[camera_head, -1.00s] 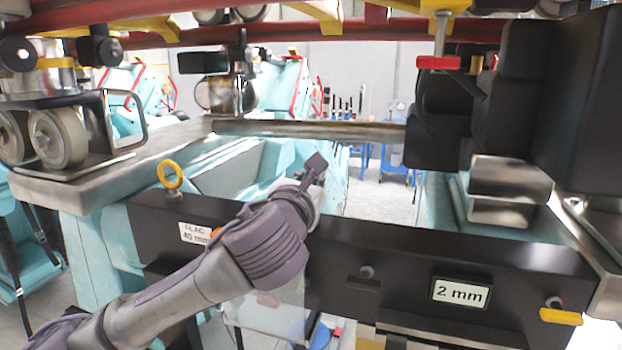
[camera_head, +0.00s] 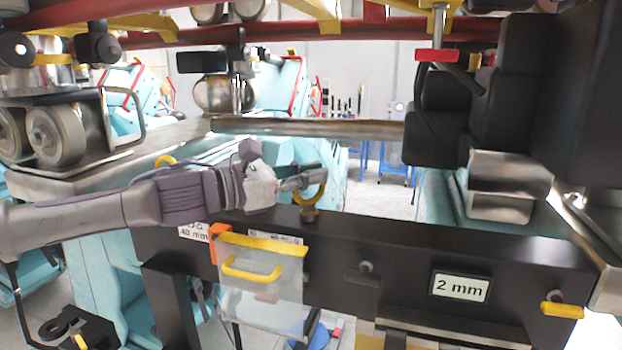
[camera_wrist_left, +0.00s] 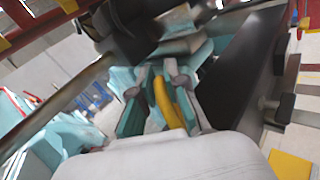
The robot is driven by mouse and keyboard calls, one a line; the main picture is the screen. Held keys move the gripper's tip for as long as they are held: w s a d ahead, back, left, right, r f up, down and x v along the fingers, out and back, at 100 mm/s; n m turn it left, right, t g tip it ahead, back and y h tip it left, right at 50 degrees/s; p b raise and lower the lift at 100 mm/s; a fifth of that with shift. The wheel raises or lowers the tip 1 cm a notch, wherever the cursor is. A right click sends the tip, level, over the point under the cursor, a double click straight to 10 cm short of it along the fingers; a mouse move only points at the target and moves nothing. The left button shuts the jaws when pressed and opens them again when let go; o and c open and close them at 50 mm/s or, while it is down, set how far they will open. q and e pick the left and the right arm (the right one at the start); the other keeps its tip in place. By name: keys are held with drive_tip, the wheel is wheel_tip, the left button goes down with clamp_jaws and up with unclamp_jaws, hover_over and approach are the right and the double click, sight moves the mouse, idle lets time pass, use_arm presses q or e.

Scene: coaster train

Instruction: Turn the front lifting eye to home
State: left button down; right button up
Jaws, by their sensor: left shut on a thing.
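A yellow lifting eye (camera_head: 311,197) stands on the top of the dark beam (camera_head: 400,240), on a small metal base. My left gripper (camera_head: 312,181) comes in from the left and is shut on this eye's ring. In the left wrist view the yellow ring (camera_wrist_left: 164,98) lies between the two teal-padded fingers (camera_wrist_left: 160,104). The fingers hide part of the ring, so its exact angle is hard to read. A second yellow eye (camera_head: 166,161) is farther left, mostly hidden behind my left arm. My right gripper is not in view.
A clear box with yellow handles (camera_head: 262,285) hangs on the beam's front below my left arm. A "2 mm" plate (camera_head: 461,287) and a yellow tab (camera_head: 561,310) are to the right. Black blocks (camera_head: 440,115) stand at the right; red-yellow rails (camera_head: 340,25) run overhead.

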use_arm(q)
drive_tip(key=m+g+b, duration=0.1)
drive_tip(key=g, duration=0.1)
drive_tip(key=m+g+h+b, duration=0.1)
drive_tip(key=g, duration=0.1)
drive_tip(key=shift+w+f+m+h, duration=0.1)
drive_tip(key=shift+f+m+h, duration=0.1)
drive_tip(key=shift+m+h, duration=0.15)
drive_tip(key=m+g, duration=0.2)
drive_tip(key=shift+r+g+h, duration=0.1)
drive_tip(key=shift+g+h, duration=0.15)
drive_tip(key=shift+g, duration=0.15)
drive_tip(key=shift+r+m+g, duration=0.1)
drive_tip(key=shift+m+g, duration=0.35)
drive_tip(key=shift+g, duration=0.35)
drive_tip(key=m+g+p, duration=0.1)
drive_tip(key=g, duration=0.1)
drive_tip(key=shift+r+g, duration=0.15)
drive_tip(key=shift+g, duration=0.15)
drive_tip(key=shift+s+m+g+y+p, duration=0.2)
drive_tip(key=shift+m+g+y+p, duration=0.4)
drive_tip(key=shift+m+g+p, duration=0.85)
drive_tip(key=shift+m+g, duration=0.25)
drive_tip(key=shift+g, duration=0.4)
drive_tip(key=c, duration=1.2)
unclamp_jaws()
drive_tip(key=shift+d, duration=0.1)
drive_tip(key=shift+f, duration=0.2)
